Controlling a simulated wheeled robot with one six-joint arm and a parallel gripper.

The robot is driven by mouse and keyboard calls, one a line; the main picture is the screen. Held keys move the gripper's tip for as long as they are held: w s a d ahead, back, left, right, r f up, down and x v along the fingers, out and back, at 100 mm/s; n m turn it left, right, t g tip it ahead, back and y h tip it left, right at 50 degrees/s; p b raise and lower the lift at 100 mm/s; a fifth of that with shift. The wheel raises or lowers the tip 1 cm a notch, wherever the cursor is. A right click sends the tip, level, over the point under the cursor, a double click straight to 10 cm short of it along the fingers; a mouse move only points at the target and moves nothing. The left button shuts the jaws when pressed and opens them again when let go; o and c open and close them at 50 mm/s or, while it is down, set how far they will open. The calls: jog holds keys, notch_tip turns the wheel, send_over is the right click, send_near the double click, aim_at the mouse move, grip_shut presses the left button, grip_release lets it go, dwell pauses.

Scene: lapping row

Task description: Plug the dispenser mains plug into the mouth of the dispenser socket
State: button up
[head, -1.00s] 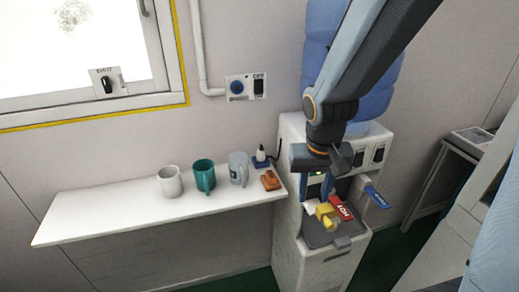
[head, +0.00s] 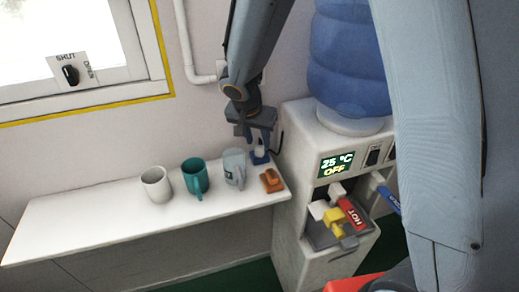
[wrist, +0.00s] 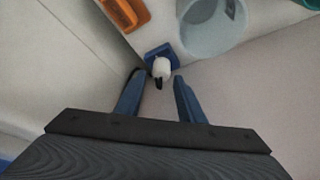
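The white mains plug (head: 259,152) stands in a small blue holder at the right end of the white shelf. In the wrist view the plug (wrist: 161,68) and the blue holder (wrist: 158,50) lie just beyond and between my fingertips. My gripper (head: 260,137) points down over the plug. Its blue fingers (wrist: 160,77) are open, one on each side of the plug with gaps showing, so it is not gripped. A dark cord runs beside the dispenser's edge. The wall socket with its round blue mouth is hidden behind my arm now.
A white mug (head: 156,184), a teal mug (head: 195,177) and a pale grey-blue mug (head: 234,168) stand left of the plug on the shelf (head: 90,218). An orange-brown block (head: 271,180) lies close in front of it. The water dispenser (head: 290,205) stands right.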

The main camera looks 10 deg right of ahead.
aim_at(260, 145)
jog(key=shift+w+p+x, duration=0.15)
jog(key=shift+p+x, duration=0.3)
jog(key=shift+x, duration=0.85)
jog(key=shift+w+p+x, duration=0.2)
jog(key=shift+p+x, duration=0.25)
jog(key=shift+x, duration=0.8)
jog(key=shift+r, duration=0.1)
jog(key=c, duration=0.8)
